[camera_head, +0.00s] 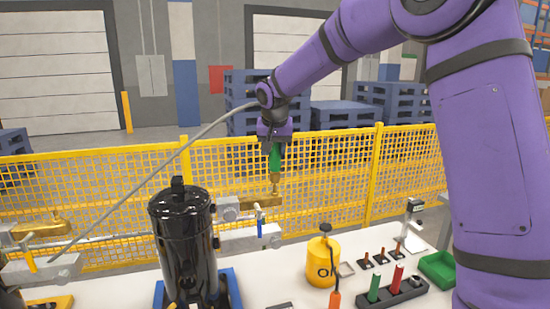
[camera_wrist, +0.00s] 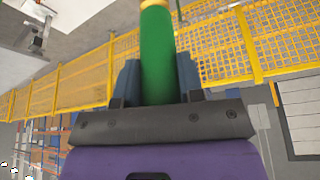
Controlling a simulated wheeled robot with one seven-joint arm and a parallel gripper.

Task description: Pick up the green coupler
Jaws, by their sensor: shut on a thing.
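My gripper (camera_head: 275,143) is shut on the green coupler (camera_head: 275,158), high above the white table in front of the yellow fence. The coupler hangs below the jaws, green above with a brass-coloured end pointing down. In the head view that end is close to a brass fitting, and I cannot tell whether they touch. The wrist view shows the green body of the coupler (camera_wrist: 157,60) between the two jaws, with a yellowish end at the top edge. The part inside the jaws is hidden.
A black cylinder (camera_head: 185,245) stands on a blue base at left-centre. A yellow can (camera_head: 323,262) stands on the white table (camera_head: 285,290). A dark rack (camera_head: 395,295) holds green and red pieces, near a green tray (camera_head: 438,268). A grey hose (camera_head: 150,175) runs past my gripper.

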